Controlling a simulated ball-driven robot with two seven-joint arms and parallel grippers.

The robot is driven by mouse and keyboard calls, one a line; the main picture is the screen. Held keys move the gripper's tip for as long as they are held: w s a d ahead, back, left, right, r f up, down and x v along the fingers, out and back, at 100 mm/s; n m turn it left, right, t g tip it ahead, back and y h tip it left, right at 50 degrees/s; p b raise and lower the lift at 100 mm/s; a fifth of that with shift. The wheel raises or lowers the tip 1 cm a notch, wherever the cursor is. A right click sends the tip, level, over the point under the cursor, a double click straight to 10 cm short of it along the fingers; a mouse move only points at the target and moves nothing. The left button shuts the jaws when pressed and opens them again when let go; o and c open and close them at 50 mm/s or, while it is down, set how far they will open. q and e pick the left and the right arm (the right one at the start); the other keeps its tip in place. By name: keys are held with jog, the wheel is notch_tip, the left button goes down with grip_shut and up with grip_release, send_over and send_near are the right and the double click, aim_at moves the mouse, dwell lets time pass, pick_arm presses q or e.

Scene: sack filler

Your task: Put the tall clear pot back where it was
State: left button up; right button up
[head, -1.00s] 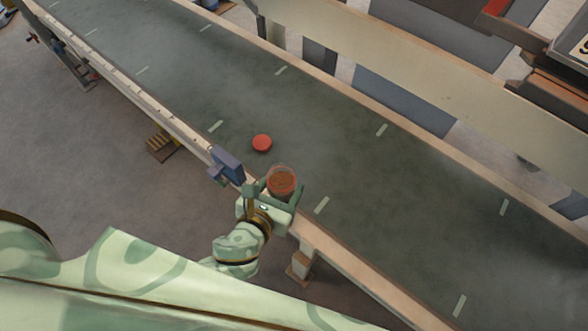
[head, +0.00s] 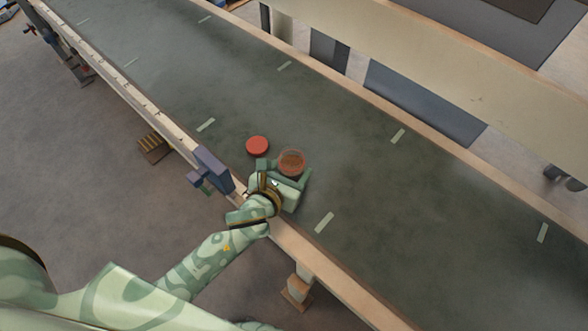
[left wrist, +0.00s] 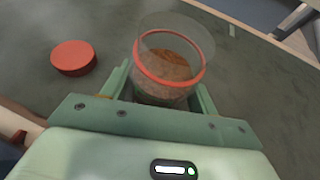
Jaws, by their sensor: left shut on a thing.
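The tall clear pot (head: 291,162) has a red band and brown contents. My left gripper (head: 283,172) is shut on it over the near side of the dark green belt. In the left wrist view the pot (left wrist: 170,62) stands between the two fingers (left wrist: 162,92), its open rim facing up. I cannot tell whether its base touches the belt. A round red lid or disc (head: 257,145) lies on the belt just left of the pot; it also shows in the left wrist view (left wrist: 74,57). My right gripper is not in view.
The long belt (head: 400,200) carries pale dashes and is otherwise clear to the right. A wooden rail (head: 330,280) edges its near side. A blue-grey block (head: 213,168) is fixed on that rail, left of my wrist. A second beige surface (head: 480,85) runs behind.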

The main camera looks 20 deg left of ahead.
pick_arm(q)
jog(key=shift+f, duration=0.25)
jog(key=shift+r, duration=0.2)
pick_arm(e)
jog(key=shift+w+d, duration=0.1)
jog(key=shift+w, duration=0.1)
pick_arm(q)
jog(key=shift+f, duration=0.1)
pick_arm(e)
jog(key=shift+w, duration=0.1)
pick_arm(q)
jog(key=o, duration=1)
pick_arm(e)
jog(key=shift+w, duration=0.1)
